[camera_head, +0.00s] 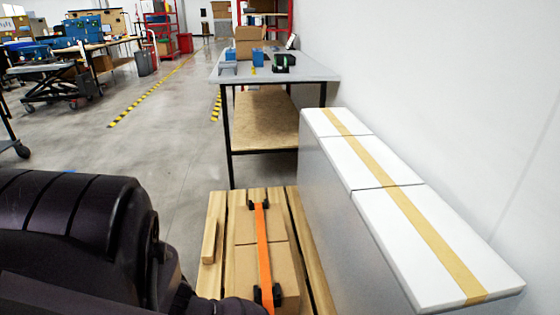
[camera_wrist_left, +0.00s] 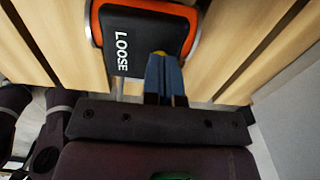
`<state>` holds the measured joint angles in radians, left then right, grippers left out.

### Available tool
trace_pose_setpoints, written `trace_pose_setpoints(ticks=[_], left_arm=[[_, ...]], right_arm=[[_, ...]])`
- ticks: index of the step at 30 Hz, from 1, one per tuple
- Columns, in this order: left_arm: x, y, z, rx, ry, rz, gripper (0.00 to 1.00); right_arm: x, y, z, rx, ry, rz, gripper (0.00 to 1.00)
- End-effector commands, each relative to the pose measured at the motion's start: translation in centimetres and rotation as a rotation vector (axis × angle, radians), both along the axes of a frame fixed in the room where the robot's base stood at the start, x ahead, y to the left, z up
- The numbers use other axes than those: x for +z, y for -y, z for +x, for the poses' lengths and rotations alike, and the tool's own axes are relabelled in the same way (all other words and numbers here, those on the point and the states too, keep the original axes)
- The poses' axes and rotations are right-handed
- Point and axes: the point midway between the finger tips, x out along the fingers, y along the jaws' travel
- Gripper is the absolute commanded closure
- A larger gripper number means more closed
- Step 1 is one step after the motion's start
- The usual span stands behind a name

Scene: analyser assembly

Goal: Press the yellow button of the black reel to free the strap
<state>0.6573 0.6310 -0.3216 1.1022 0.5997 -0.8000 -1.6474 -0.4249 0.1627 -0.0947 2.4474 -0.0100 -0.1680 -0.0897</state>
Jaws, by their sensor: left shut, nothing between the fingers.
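In the left wrist view the black reel (camera_wrist_left: 125,48) fills the top middle, with orange around its edge and the word LOOSE in white. In the head view an orange strap (camera_head: 263,245) runs over cardboard boxes (camera_head: 246,262) between black fittings. My right gripper is out of view.
The boxes lie on a wooden pallet (camera_head: 215,217) with a loose wooden block (camera_head: 209,241) at its left. Tall white-topped boxes (camera_head: 400,240) stand close on the right. A grey table (camera_head: 300,72) stands beyond.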

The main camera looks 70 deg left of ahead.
Motion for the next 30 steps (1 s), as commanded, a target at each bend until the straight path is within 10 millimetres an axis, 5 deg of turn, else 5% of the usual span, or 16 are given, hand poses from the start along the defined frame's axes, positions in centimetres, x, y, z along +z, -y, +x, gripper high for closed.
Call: trace_pose_setpoints(ticks=[1,5,30], left_arm=[[-0.6,0.0,-0.6,0.0,-0.009,0.0,1.0],[-0.4,0.0,-0.6,0.0,-0.009,0.0,1.0],[4.9,0.0,0.1,0.0,0.002,-0.001,1.0]], right_arm=[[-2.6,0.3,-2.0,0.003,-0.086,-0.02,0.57],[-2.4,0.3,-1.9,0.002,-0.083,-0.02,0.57],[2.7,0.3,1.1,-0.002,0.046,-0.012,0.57]])
